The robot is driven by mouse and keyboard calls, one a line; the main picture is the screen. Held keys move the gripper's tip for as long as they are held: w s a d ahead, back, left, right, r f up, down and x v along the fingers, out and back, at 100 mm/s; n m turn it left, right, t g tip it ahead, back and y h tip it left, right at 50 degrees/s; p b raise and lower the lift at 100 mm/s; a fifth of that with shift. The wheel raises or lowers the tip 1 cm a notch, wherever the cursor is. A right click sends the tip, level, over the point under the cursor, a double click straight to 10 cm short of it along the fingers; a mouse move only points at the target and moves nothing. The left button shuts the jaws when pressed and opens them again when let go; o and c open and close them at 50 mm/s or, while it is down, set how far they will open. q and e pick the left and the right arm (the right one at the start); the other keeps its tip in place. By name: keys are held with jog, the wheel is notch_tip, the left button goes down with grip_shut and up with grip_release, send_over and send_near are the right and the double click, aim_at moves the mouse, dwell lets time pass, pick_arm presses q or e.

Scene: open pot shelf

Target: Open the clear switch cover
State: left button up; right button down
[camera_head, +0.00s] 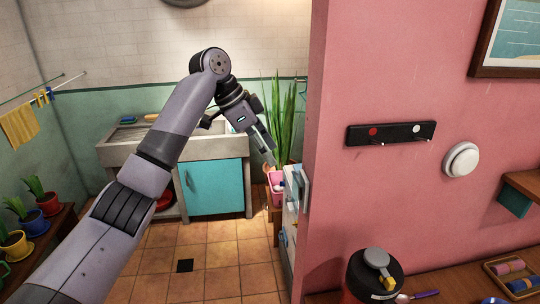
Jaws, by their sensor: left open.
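A pale, partly see-through flap that looks like the clear switch cover (303,188) stands at the near edge of the pink wall, seen almost edge-on. I cannot tell for sure whether it is open or shut, and any switch behind it is hidden. My left gripper (266,150) is open and empty. It points down and to the right, above and to the left of the flap, and appears apart from it. My right gripper is not in view.
The pink wall (420,80) carries a black rail (390,133) and a round white fitting (461,160). A pink-potted plant (276,180) stands behind the gripper. The tiled floor is mostly clear.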

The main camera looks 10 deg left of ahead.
pick_arm(q)
jog(key=v, duration=1)
jog(key=shift+s, duration=0.2)
